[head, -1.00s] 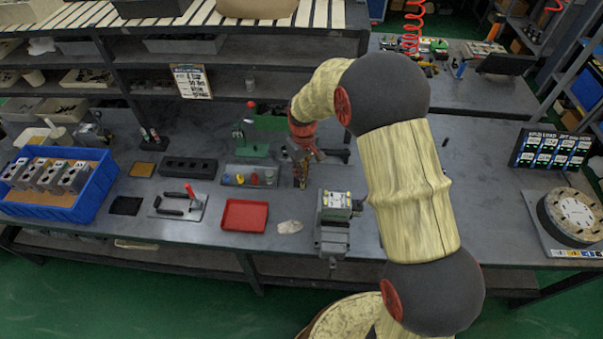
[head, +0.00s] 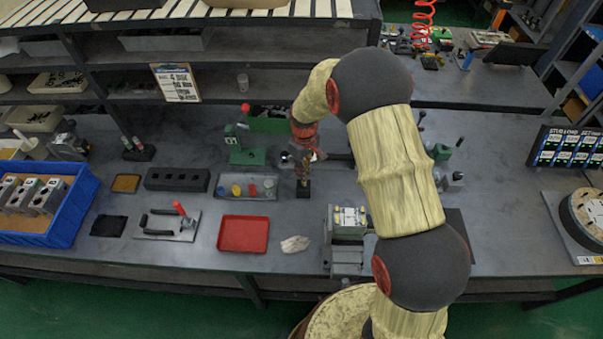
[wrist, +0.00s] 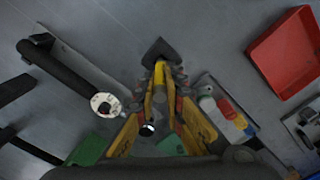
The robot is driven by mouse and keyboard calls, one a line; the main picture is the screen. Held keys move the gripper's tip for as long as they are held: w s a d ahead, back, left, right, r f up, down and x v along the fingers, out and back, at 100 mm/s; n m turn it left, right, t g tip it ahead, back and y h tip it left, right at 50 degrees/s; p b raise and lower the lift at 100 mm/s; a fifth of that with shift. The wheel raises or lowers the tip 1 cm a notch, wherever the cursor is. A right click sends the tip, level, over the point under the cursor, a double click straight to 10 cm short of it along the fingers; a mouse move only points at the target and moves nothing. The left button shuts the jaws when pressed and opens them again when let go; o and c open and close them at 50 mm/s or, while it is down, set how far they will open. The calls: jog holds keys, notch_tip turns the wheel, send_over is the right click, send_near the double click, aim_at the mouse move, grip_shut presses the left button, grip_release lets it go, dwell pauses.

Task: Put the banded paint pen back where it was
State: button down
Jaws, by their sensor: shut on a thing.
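My gripper (head: 303,178) points down over the bench, right of the grey tray of coloured pieces. In the wrist view my gripper (wrist: 160,88) is shut on the banded paint pen (wrist: 158,102), a slim, mostly yellow stick with a black and white near end (wrist: 148,129). The pen's far end reaches a small dark block (wrist: 160,49) just beyond the fingertips. The dark block also shows below the gripper in the head view (head: 303,191). I cannot tell whether the pen is in the block or only above it. The fingers hide much of the pen.
The grey tray (head: 226,193) with coloured pieces and a red tray (head: 243,235) are close by. A grey vise-like fixture (head: 345,245) stands to the front right. A green stand (head: 247,156) is behind left. A dark cylinder (wrist: 70,72) lies beside the gripper.

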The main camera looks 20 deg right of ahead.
notch_tip(320, 180, down, 2)
jog(key=shift+b, duration=0.3)
jog(key=shift+s+r, duration=0.2)
jog(key=shift+s, duration=0.1)
jog(key=shift+w+f, duration=0.1)
jog(key=c, duration=1.9)
grip_release()
